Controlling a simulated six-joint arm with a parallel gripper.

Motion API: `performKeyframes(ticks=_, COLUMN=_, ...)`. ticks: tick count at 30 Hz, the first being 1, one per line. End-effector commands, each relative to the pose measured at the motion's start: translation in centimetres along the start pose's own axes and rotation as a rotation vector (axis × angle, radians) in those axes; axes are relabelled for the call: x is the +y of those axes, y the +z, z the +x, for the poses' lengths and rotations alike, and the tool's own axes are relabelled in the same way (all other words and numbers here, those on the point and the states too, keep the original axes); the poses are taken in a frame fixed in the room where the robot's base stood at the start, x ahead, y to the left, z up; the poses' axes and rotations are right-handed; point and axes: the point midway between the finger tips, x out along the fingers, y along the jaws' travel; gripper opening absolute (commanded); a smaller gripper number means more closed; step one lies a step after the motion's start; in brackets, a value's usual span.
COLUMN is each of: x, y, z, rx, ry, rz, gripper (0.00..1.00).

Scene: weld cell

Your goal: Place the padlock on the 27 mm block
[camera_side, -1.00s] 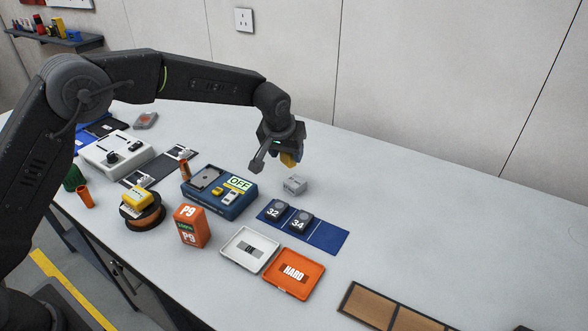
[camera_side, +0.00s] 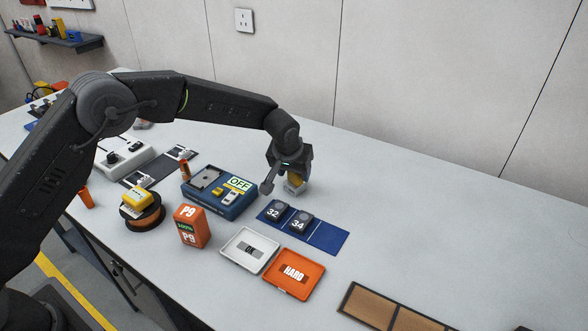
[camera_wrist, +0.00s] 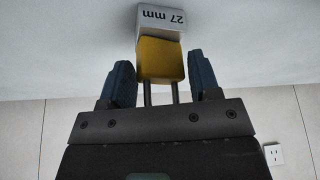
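The yellow padlock (camera_wrist: 161,60) sits between the two blue fingers of my gripper (camera_wrist: 162,75), its metal shackle pointing back towards the gripper body. The fingers lie close along both its sides. The pale grey block marked 27 mm (camera_wrist: 161,20) is directly beyond the padlock's far end in the wrist view. In the side view, my gripper (camera_side: 291,172) points down over the block (camera_side: 292,189), with the padlock (camera_side: 296,180) partly hidden between. The padlock is at the block's top; whether it rests on it or a small gap remains, I cannot tell.
A blue tester reading OFF (camera_side: 222,205) stands to the left. White (camera_side: 232,262) and orange (camera_side: 316,270) trays are nearer.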

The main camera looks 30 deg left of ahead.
Motion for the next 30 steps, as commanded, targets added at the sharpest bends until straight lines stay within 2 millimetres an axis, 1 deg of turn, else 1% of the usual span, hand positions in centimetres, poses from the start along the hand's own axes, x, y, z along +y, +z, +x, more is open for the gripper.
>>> performKeyframes(ticks=1, x=0.0, y=0.0, z=0.0, rx=0.0, ry=0.0, rz=0.0, gripper=0.62)
performKeyframes(ticks=6, x=0.0, y=0.0, z=0.0, rx=0.0, ry=0.0, rz=0.0, gripper=0.78)
performKeyframes(ticks=13, x=0.0, y=0.0, z=-0.1, rx=0.0, ry=0.0, rz=0.0, gripper=0.78)
performKeyframes(ticks=16, x=0.0, y=-0.2, z=-0.6, rx=0.002, ry=0.001, rz=0.0, gripper=0.78)
performKeyframes(ticks=20, x=0.1, y=-0.2, z=-2.5, rx=0.004, ry=0.003, rz=0.0, gripper=0.78)
performKeyframes(ticks=27, x=0.1, y=-0.2, z=-7.7, rx=0.004, ry=0.003, rz=0.0, gripper=0.78)
performKeyframes(ticks=30, x=0.0, y=-0.2, z=-9.5, rx=0.003, ry=0.002, rz=0.0, gripper=0.78)
